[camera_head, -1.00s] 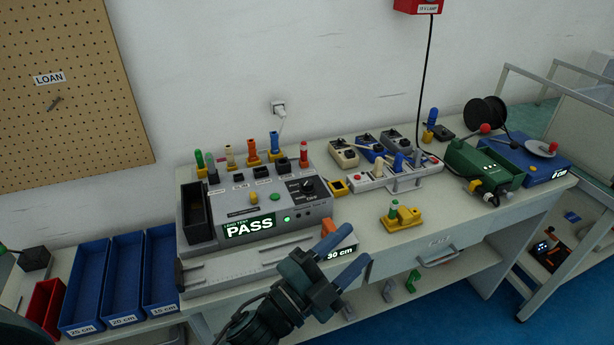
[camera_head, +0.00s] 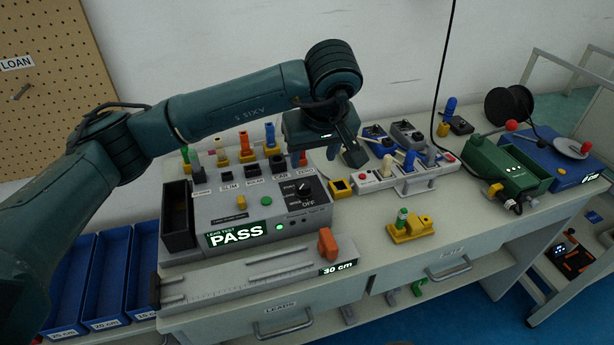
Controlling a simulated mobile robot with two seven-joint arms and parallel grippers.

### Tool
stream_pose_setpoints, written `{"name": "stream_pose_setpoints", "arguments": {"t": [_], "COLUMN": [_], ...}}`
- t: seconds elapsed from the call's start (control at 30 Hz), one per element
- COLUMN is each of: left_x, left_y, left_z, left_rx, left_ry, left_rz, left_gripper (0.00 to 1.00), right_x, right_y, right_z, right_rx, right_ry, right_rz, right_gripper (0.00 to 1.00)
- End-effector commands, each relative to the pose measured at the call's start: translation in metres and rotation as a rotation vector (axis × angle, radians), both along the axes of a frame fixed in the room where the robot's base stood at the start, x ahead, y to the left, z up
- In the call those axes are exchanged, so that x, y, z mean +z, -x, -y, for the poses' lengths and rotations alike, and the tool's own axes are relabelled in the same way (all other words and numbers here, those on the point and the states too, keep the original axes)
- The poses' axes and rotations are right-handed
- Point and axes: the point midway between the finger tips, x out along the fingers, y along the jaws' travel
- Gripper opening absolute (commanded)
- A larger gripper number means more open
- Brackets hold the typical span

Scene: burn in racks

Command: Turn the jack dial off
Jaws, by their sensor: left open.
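The lead test box (camera_head: 215,212) stands on the bench with a lit green screen reading PASS. A black dial (camera_head: 303,190) with a pale mark sits on the right of its top panel, with OFF printed by its lower right. Small labels around it are hard to read, and I cannot tell exactly which one the mark points at. My left gripper (camera_head: 346,156) is open and empty, pointing down above and behind the dial to its right, apart from it. My right gripper is not in view.
Coloured plugs (camera_head: 247,148) stand in a row behind the box. A grey ruler fixture (camera_head: 240,280) with an orange block lies in front. A white strip (camera_head: 405,178) with plugs and a yellow fixture (camera_head: 408,230) are to the right. Blue bins (camera_head: 105,285) are at left.

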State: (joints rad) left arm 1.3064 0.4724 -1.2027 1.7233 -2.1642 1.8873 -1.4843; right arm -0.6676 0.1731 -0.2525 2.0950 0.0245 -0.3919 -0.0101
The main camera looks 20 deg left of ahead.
Motion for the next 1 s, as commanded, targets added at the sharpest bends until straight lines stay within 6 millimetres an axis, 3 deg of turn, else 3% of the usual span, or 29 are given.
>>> {"name": "stream_pose_setpoints", "arguments": {"t": [0.17,0.5,0.7,1.0], "left_x": [-0.012,-0.076,-0.105,-0.118], "left_y": [-0.007,-0.028,-0.038,-0.043], "left_z": [-0.009,-0.022,-0.029,-0.031], "left_rx": [0.005,0.005,0.005,0.002], "left_ry": [-0.025,-0.02,-0.019,-0.018], "left_rz": [0.005,0.004,0.005,0.009], "left_gripper": [0.52,0.52,0.52,0.52], "right_x": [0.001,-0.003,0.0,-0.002], "right_y": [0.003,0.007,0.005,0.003], "right_z": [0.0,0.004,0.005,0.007], "right_rx": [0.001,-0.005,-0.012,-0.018], "right_ry": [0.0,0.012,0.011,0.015], "right_rz": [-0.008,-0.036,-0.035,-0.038], "right_gripper": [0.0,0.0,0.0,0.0]}}
